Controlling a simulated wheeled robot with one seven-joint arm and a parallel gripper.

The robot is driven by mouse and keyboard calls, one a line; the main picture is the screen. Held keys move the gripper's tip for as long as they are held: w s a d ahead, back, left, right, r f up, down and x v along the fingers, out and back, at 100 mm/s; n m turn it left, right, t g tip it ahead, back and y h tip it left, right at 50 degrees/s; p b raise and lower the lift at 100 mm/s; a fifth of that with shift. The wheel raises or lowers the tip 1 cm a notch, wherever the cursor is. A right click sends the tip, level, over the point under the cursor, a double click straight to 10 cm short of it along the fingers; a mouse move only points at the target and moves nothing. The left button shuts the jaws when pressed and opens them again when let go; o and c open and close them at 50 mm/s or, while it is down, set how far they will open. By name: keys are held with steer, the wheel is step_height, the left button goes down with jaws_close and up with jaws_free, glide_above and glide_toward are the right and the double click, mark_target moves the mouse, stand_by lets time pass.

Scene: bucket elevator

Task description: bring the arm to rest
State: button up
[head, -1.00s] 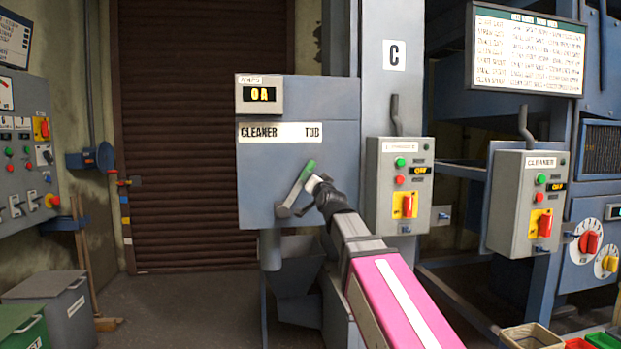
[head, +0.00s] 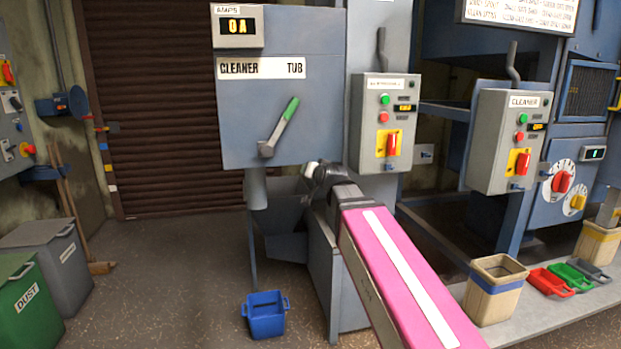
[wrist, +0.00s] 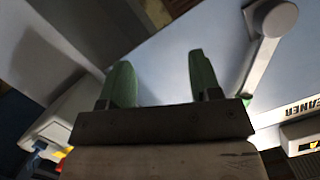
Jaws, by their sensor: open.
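My gripper (wrist: 160,85) shows in the wrist view with its two green-padded fingers spread apart and nothing between them. In the head view my pink arm reaches up from the lower right, and its dark wrist end is just below the grey cleaner box (head: 235,125). The fingers are hidden in the head view. The green-tipped lever (head: 280,125) on the box front slants up to the right. In the wrist view the lever (wrist: 262,55) is to the right of my fingers, apart from them.
Two switch boxes (head: 385,125) (head: 508,140) stand right of the arm. A blue bucket (head: 266,315) is on the floor left of it. A beige bin (head: 495,290) and small coloured trays (head: 570,277) are at the right. Grey and green bins (head: 25,300) stand at the left, with open floor between.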

steer(key=s+d+f+g+h, duration=0.1)
steer(key=s+d+f+g, duration=0.15)
steer(key=f, duration=0.65)
steer(key=s+d+f+n+g+h, duration=0.1)
steer(key=s+d+f+g, duration=0.2)
steer(key=f, duration=0.5)
steer(key=s+d+f+g+h, duration=0.1)
steer(key=s+d+f+g, duration=0.1)
steer(key=d+f, duration=0.5)
steer(key=s+d+f+g+h, duration=0.1)
steer(key=s+d+f+g, duration=0.2)
steer(key=s+f, duration=0.4)
steer(key=s+d+f+g+h, duration=0.1)
steer(key=s+d+f+g, duration=0.2)
steer(key=s+f, duration=0.4)
step_height(320, 180, down, 3)
steer(key=shift+r+g, duration=0.1)
steer(key=shift+g, duration=0.45)
